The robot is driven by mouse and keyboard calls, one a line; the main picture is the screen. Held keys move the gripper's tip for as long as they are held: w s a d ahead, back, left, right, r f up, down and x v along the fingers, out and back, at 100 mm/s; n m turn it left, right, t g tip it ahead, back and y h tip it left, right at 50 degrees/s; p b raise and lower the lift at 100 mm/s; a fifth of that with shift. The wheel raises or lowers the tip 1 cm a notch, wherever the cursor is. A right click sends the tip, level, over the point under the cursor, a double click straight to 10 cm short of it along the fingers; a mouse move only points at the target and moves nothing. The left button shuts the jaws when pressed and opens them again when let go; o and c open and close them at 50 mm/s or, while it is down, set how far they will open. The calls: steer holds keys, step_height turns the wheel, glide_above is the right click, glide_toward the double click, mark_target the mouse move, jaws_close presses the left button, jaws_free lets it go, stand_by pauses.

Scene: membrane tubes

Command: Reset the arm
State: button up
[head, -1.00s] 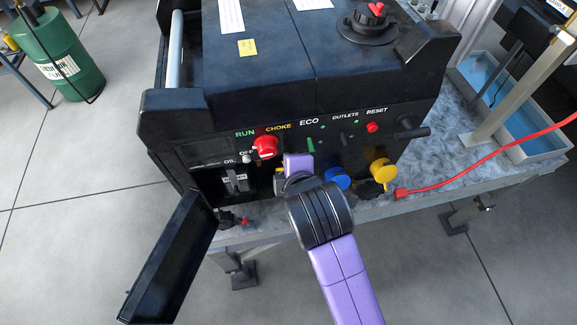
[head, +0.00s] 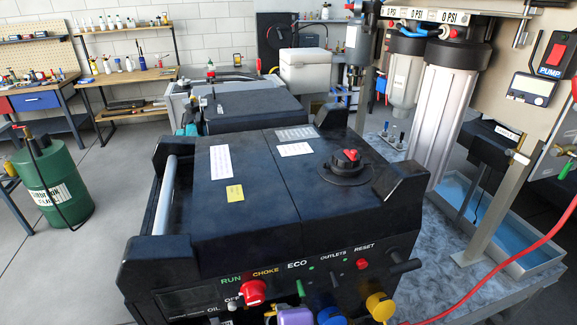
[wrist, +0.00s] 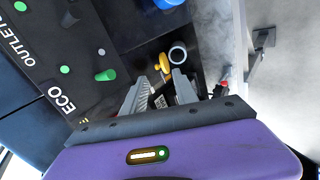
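My gripper (wrist: 163,86) shows in the wrist view with its two grey fingers apart and a gap between them. It is close to the front panel of a black generator. A yellow knob (wrist: 165,58) and a pale ring-shaped part (wrist: 177,53) lie just beyond the fingertips; I cannot tell if they touch. In the head view only a purple part of my arm (head: 295,316) shows at the bottom edge, below the ECO switch (head: 300,289). The fingers are hidden there. The generator (head: 250,190) has a red choke knob (head: 253,292), a blue outlet cover (head: 331,316) and a yellow one (head: 380,306).
A red cable (head: 480,297) runs along the right. Water filter housings (head: 447,110) and a metal post (head: 510,170) stand behind right. A green fuel drum (head: 52,180) is at left. Workbenches (head: 125,80) line the back.

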steer(key=s+d+f+m+t+b, duration=0.3)
steer(key=s+d+f+m, duration=0.6)
steer(key=s+d+f, duration=0.25)
steer(key=s+d+r+m+t+h+b, duration=0.1)
steer(key=s+d+r+m, duration=0.2)
steer(key=s, duration=0.5)
steer(key=s+d+r+m+t+h+b, duration=0.1)
steer(key=s+d+r+m+t+b, duration=0.1)
steer(key=s+d+m, duration=0.4)
steer(key=s+r+m, duration=0.1)
steer(key=s, duration=0.2)
steer(key=shift+d+r+m, duration=0.25)
steer(key=shift+d+m, duration=0.05)
steer(key=shift+m, duration=0.1)
